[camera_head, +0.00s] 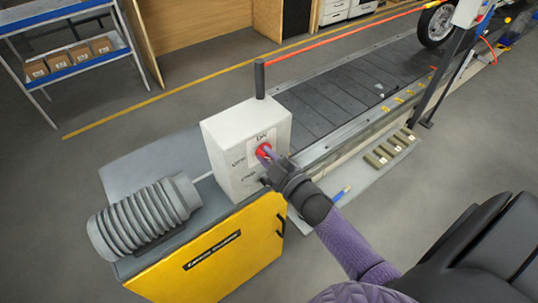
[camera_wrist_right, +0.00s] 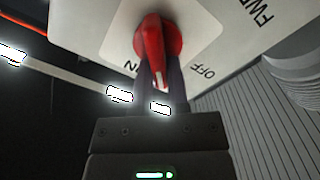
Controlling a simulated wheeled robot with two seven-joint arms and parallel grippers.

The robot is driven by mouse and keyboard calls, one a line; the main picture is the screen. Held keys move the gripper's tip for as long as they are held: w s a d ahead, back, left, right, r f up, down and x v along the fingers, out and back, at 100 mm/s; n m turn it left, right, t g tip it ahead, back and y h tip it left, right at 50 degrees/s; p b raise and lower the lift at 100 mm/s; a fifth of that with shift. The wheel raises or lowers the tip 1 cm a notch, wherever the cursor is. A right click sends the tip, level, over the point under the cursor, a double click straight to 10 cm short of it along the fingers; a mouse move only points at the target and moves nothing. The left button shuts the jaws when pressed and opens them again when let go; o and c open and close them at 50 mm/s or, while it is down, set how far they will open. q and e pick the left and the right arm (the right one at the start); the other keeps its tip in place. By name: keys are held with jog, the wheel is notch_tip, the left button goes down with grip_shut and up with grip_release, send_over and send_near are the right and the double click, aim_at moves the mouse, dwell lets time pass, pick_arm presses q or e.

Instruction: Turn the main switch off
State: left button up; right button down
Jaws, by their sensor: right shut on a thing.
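The main switch is a red rotary handle (camera_head: 262,150) on a white plate on the front of the pale control box (camera_head: 226,146). My right gripper (camera_head: 270,157) is at the switch, its fingers shut on the red handle. In the right wrist view, the red handle (camera_wrist_right: 153,38) sits between the fingertips (camera_wrist_right: 160,75), with a white mark near its tip. The ON lettering shows left of the handle and OFF right of it; the handle's tip points between the two. The fingers hide part of the handle. My left gripper is out of view.
The box stands beside a yellow cabinet (camera_head: 217,262) and a grey ribbed bellows (camera_head: 144,216). A dark post (camera_head: 259,79) rises behind the box. The slat conveyor (camera_head: 345,92) runs to the upper right, towards a wheel (camera_head: 437,24). A shelf with cartons (camera_head: 68,60) stands far left.

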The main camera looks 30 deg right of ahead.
jog(key=n, duration=0.3)
jog(key=shift+a+f, duration=0.15)
jog(key=shift+f, duration=0.05)
jog(key=n, duration=0.1)
jog(key=n+b, duration=0.1)
jog(key=n, duration=0.1)
jog(key=shift+a+f, duration=0.1)
jog(key=shift+f, duration=0.15)
jog(key=shift+f+n+b, duration=0.15)
jog(key=shift+n+b, duration=0.35)
jog(key=shift+n, duration=0.8)
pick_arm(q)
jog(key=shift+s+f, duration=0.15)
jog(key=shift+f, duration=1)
pick_arm(e)
jog(key=shift+n, duration=0.5)
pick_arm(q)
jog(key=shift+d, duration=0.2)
pick_arm(e)
jog(key=c, duration=0.6)
grip_release()
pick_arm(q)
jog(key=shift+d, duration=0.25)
pick_arm(e)
jog(key=shift+s, duration=0.1)
